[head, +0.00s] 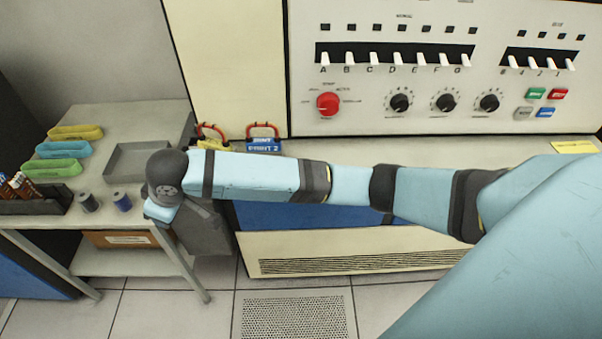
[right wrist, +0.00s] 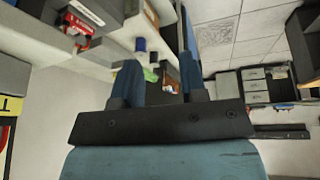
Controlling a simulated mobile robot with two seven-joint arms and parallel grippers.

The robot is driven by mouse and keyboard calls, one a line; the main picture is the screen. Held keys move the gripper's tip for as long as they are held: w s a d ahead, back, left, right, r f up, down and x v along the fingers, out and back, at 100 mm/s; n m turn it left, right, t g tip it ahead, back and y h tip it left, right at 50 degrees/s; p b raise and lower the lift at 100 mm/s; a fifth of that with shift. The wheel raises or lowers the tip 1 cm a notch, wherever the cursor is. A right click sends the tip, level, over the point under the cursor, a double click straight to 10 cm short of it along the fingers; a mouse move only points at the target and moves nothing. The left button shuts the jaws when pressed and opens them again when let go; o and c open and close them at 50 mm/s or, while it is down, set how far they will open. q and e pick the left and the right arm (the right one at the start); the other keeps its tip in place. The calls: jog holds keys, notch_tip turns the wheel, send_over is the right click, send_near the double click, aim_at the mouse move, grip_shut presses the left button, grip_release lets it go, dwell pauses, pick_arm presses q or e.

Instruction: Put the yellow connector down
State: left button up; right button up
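The yellow connector (head: 75,132) lies on the grey side table (head: 128,116) in the head view, at the back of a row with a blue connector (head: 64,149) and a green connector (head: 52,168). It is apart from my arm. My right arm reaches across to the table's front right corner. Its fingers are hidden in the head view. In the right wrist view my right gripper (right wrist: 158,72) has its two fingers spread apart. A small green patch shows between them, seemingly in the background. My left gripper is not in view.
An empty grey tray (head: 137,160) sits beside the connectors. Two spools (head: 122,201) (head: 88,202) stand near the front edge, beside a dark box (head: 30,200). A console panel (head: 395,70) with switches and knobs stands behind my arm.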

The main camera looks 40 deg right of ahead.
jog(key=s+a+f+m+t+y, duration=0.1)
jog(key=s+f+y, duration=0.2)
jog(key=s+f, duration=0.3)
jog(key=s+d+f+m+t+h, duration=0.1)
jog(key=s+d+f+m+t, duration=0.1)
jog(key=s+d+f, duration=0.4)
jog(key=s+d+f+m+t+h, duration=0.1)
jog(key=s+d+f+m+t, duration=0.1)
jog(key=s+d+f+t, duration=0.2)
jog(key=s+d+f, duration=0.3)
jog(key=s+d, duration=0.4)
jog(key=s, duration=0.1)
jog(key=shift+d+f, duration=0.25)
jog(key=shift+d, duration=0.15)
jog(key=shift+s, duration=0.1)
